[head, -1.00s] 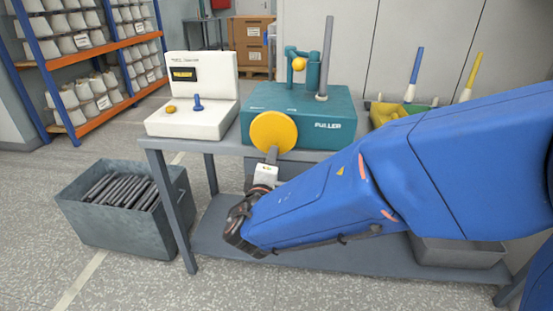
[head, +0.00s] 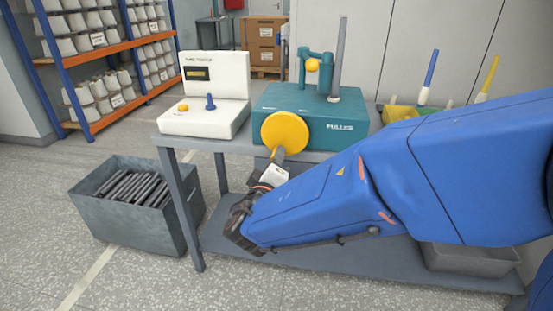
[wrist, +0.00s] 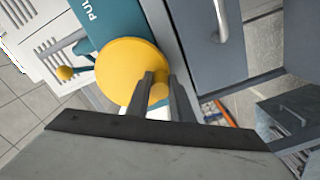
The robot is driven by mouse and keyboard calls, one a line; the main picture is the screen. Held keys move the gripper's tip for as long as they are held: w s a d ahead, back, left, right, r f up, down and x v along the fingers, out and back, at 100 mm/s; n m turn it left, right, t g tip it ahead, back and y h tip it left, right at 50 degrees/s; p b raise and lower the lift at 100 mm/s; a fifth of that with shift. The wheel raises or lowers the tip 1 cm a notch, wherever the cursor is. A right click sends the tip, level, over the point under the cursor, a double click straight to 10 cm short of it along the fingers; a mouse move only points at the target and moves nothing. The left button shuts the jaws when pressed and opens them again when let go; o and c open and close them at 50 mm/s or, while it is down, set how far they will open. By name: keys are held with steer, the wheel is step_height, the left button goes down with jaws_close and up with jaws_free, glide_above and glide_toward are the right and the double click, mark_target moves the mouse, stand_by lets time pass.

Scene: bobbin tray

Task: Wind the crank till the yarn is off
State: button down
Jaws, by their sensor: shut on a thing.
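The teal puller machine (head: 320,110) stands on the grey bench with a round yellow crank disc (head: 285,132) on its front. A bare-looking grey tube (head: 338,65) stands upright on top, beside a teal bracket with a yellow ball (head: 312,66). I can make out no yarn on the tube. My gripper (head: 277,157) is at the lower part of the disc. In the wrist view my gripper (wrist: 163,88) has its fingers on either side of the yellow crank handle (wrist: 158,94), shut on it. The fingers partly hide the handle.
A white console (head: 205,115) with a yellow button and blue lever stands left on the bench. A yellow tray (head: 400,113) with blue and yellow cones is at right, partly behind my arm. A grey bin (head: 140,225) of dark tubes stands on the floor at left.

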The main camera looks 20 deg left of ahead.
steer(key=c, duration=1.6)
jaws_free()
steer(key=shift+o, duration=0.2)
steer(key=shift+s, duration=0.1)
steer(key=v, duration=1.7)
steer(key=shift+s+d, duration=0.1)
